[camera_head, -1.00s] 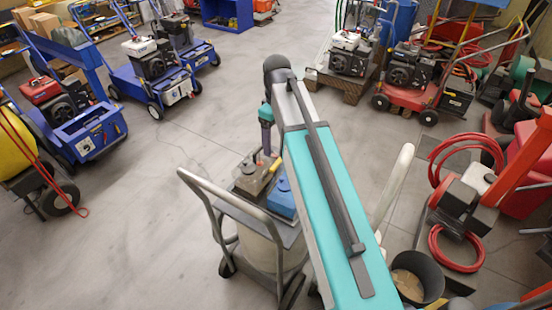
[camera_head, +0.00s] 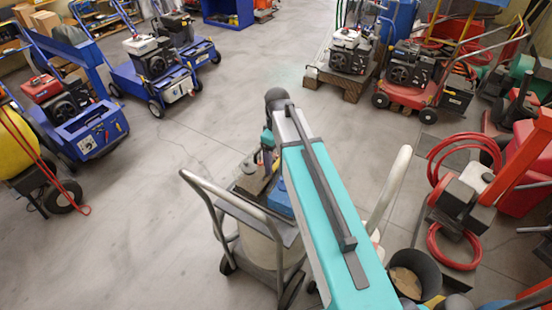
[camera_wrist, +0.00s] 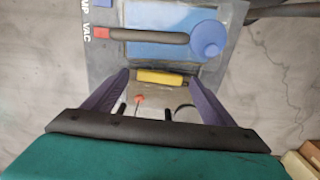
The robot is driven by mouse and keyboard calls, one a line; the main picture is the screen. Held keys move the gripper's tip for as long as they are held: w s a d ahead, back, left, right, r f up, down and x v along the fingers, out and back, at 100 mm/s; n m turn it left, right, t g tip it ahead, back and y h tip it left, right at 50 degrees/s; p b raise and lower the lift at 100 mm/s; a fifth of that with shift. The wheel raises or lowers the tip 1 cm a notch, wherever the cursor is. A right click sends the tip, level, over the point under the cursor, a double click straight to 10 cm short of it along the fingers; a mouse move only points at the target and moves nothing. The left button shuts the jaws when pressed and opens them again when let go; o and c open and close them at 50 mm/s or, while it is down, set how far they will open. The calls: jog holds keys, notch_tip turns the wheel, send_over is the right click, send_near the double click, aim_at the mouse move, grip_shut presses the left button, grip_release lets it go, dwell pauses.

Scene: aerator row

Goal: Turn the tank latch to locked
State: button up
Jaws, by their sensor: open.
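My gripper (camera_wrist: 155,75) is open, its two purple fingers apart in the wrist view. A yellow bar (camera_wrist: 160,77) shows between the fingertips; I cannot tell whether they touch it. Beyond it, on the grey top plate (camera_wrist: 236,15) of the tank cart, a dark bar (camera_wrist: 150,35) runs from a red end (camera_wrist: 101,33) to a round blue knob (camera_wrist: 207,38) over a blue panel. I cannot tell for sure which part is the latch. In the head view the cart top holds a blue block (camera_head: 280,198); my arm hides much of it and my gripper.
A dark bucket (camera_head: 415,275) and red hose (camera_head: 455,248) lie to the right. Blue machines (camera_head: 90,130) stand far left. The floor left of the cart is clear.

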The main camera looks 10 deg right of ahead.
jog(key=shift+f, duration=0.45)
jog(key=c, duration=1.1)
jog(key=shift+o, duration=0.2)
jog(key=shift+a, duration=0.15)
